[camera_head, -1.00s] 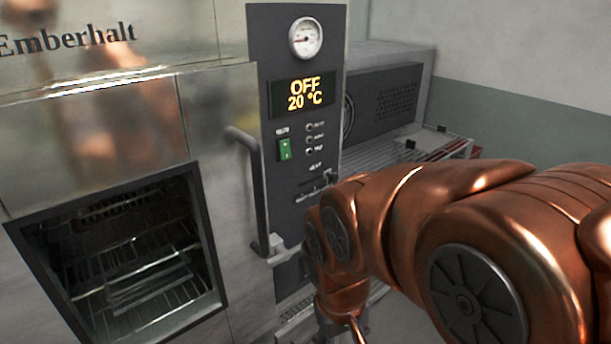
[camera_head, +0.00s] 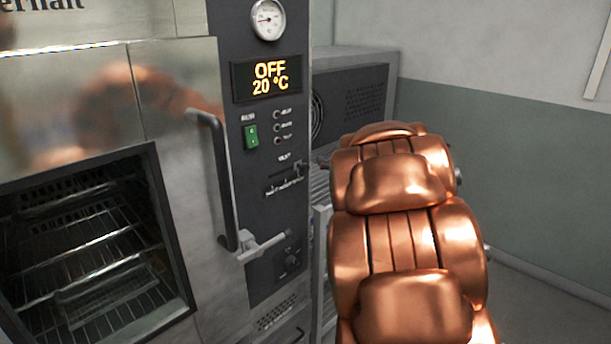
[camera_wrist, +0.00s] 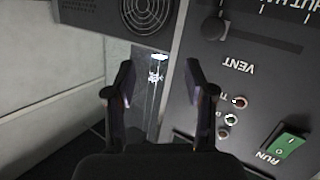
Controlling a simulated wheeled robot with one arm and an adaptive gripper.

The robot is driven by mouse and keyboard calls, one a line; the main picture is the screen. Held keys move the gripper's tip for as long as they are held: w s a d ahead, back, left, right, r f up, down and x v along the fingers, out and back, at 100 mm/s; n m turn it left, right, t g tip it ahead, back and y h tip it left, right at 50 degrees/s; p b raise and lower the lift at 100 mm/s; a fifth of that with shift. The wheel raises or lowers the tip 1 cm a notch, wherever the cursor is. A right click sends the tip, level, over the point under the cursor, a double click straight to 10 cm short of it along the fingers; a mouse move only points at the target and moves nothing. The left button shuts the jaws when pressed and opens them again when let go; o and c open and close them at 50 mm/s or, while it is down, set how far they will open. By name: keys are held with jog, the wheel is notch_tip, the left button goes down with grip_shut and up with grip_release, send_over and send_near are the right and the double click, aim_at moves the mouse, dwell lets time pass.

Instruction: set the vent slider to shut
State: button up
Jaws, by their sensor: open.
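The vent slider shows in the wrist view as a dark round knob (camera_wrist: 213,28) at the left end of its slot, above the upside-down word VENT. In the head view the slider (camera_head: 298,168) is small, near the right end of its slot on the dark control panel (camera_head: 233,120). My gripper (camera_wrist: 158,80) is open and empty in the wrist view, its two dark fingers apart. The knob lies above and right of the right fingertip, with no visible contact. The slot's end labels are cut off or too small to read.
The panel carries a green switch (camera_head: 251,136), small lamps, a display reading OFF 20 °C (camera_head: 268,79) and a gauge (camera_head: 268,19). A door handle (camera_head: 222,185) juts out left of the slider. A grey fan unit (camera_head: 350,95) stands behind at right.

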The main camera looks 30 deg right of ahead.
aim_at(307, 168)
notch_tip(307, 168, down, 5)
jog(key=a+n+t+y+b, duration=0.2)
jog(key=n+t+y+b, duration=0.15)
jog(key=y, duration=0.55)
jog(key=shift+g, duration=0.35)
jog(key=shift+p+x, duration=1.05)
jog(key=shift+x, duration=2.9)
jog(key=shift+c, duration=0.2)
grip_shut()
